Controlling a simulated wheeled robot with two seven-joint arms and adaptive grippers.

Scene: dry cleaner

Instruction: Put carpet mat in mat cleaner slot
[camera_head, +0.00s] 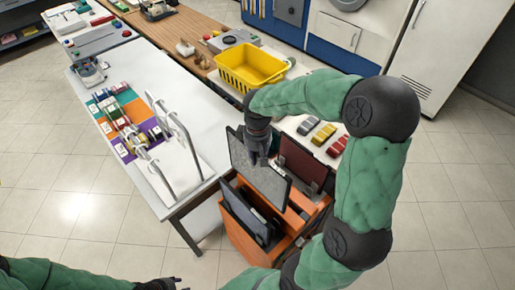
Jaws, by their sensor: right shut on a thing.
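My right gripper (258,153) is shut on the top part of a grey carpet mat (243,158) with a dark border. The mat is held tilted above an orange-brown wooden unit (243,241). The mat's lower edge is close to the unit; I cannot tell whether it is inside a slot. A dark blue-black panel (240,212) stands in the unit in front of it, and a dark red panel (301,163) stands behind to the right. My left gripper (163,284) is at the bottom edge, mostly cut off, away from the mat.
A white table (165,92) with coloured trays of spools and a metal rack stands to the left. A yellow basket (250,66) and several red and yellow folded items (322,133) lie behind the unit. Tiled floor is clear at left and right.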

